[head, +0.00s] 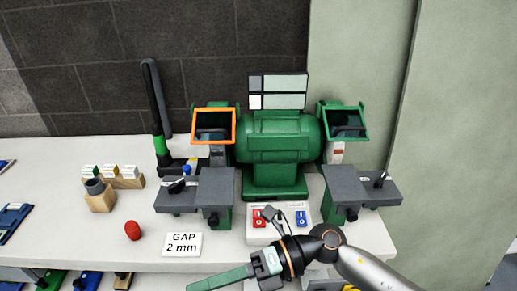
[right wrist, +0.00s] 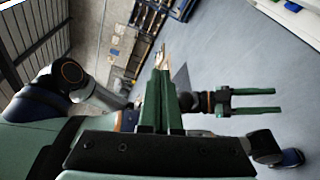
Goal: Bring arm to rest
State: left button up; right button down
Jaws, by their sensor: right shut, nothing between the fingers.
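My right arm comes in from the lower right of the head view, in front of the bench. Its green-fingered right gripper (head: 222,278) points left at the bottom edge, shut and empty. In the right wrist view the right gripper's fingers (right wrist: 161,98) lie together, with nothing between them. My left gripper (right wrist: 252,102) shows to their right in that view, its two green fingers apart with nothing between them. The left gripper is out of the head view.
A green bench grinder (head: 274,140) stands on the white bench (head: 120,240), with grey tool rests (head: 199,190) in front. A switch box (head: 276,238) lies just behind the right arm. A sign (head: 182,244), a red knob (head: 132,230) and a wooden block (head: 99,200) stand left.

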jog(key=w+d+r+m+t+y, duration=0.2)
jog(key=w+m+t+y, duration=0.15)
jog(key=m+t, duration=0.35)
jog(key=w+d+r+m+t+y, duration=0.1)
jog(key=w+r+m+t+y, duration=0.1)
jog(key=w+m+t, duration=0.35)
jog(key=w+d+f+m+t+h+p, duration=0.1)
jog(key=w+d+f+m+t+h, duration=0.2)
jog(key=d+f+m+t+h, duration=1.2)
jog(key=s+d+f+m+g+h, duration=0.2)
jog(key=s+d+f+m+g, duration=0.1)
jog(key=s+f+m+g, duration=0.3)
jog(key=s+d+f+m+g+h, duration=0.2)
jog(key=s+d+f+m+g, duration=0.2)
jog(key=s+f+m+g, duration=0.3)
notch_tip(320, 180, down, 4)
jog(key=shift+s+d+f+m, duration=0.2)
jog(key=shift+s+m, duration=0.25)
jog(key=shift+s, duration=0.2)
